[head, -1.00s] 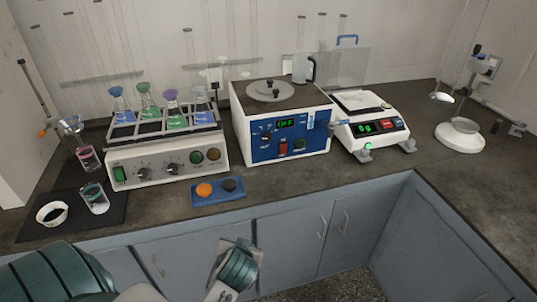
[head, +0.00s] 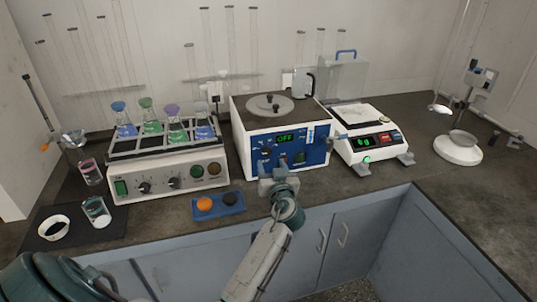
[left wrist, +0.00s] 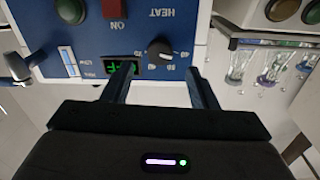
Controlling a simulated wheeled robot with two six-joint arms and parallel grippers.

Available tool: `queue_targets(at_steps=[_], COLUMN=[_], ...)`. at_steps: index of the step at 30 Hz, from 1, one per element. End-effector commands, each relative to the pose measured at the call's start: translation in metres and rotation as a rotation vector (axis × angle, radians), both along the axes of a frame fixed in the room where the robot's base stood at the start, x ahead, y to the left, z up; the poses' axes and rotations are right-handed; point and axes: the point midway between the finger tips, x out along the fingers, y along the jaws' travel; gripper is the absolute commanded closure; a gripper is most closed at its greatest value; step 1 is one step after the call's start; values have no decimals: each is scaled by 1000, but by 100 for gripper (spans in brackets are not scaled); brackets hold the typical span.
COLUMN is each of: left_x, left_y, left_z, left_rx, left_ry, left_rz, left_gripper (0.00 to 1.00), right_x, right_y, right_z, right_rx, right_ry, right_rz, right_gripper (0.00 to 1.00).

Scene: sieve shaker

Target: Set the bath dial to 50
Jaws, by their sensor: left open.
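The water bath (head: 240,125) is a white box with a blue front panel and a round lid on top. Its display (head: 285,138) reads OFF. The bath dial (left wrist: 160,50) is a black knob with numbers around it, under the upside-down word HEAT in the left wrist view; I cannot tell its exact setting. My left gripper (head: 277,178) is open in front of the panel. In the left wrist view its fingers (left wrist: 163,84) point at the panel, on either side of the dial's line and apart from the knob. One finger partly covers the display. My right gripper is not in view.
A red switch (left wrist: 113,8) and a green knob (left wrist: 72,10) are near the dial. A shaker with flasks (head: 170,180) stands left, a balance (head: 372,148) right. A blue tray (head: 218,212) with orange and black pieces lies at the counter's front edge.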

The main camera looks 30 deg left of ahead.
Motion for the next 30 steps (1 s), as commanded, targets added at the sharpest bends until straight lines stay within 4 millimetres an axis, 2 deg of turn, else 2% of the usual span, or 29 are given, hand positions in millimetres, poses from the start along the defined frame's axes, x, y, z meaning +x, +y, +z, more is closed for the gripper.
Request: queue_targets(at_steps=[3,9,20,27,30], left_x=[16,32,35,35,35], left_y=[16,32,36,36,36], left_z=[3,1,-1,-1,-1], left_rx=[4,1,-1,-1,0], left_ry=[2,2,2,2,3], left_rz=[1,0,0,0,0], left_gripper=[47,47,47,92,92], right_x=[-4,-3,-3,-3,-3], right_y=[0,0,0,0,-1], right_z=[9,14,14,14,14], right_rx=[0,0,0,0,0], right_ry=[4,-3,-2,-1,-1], right_rz=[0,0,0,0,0], right_gripper=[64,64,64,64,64])
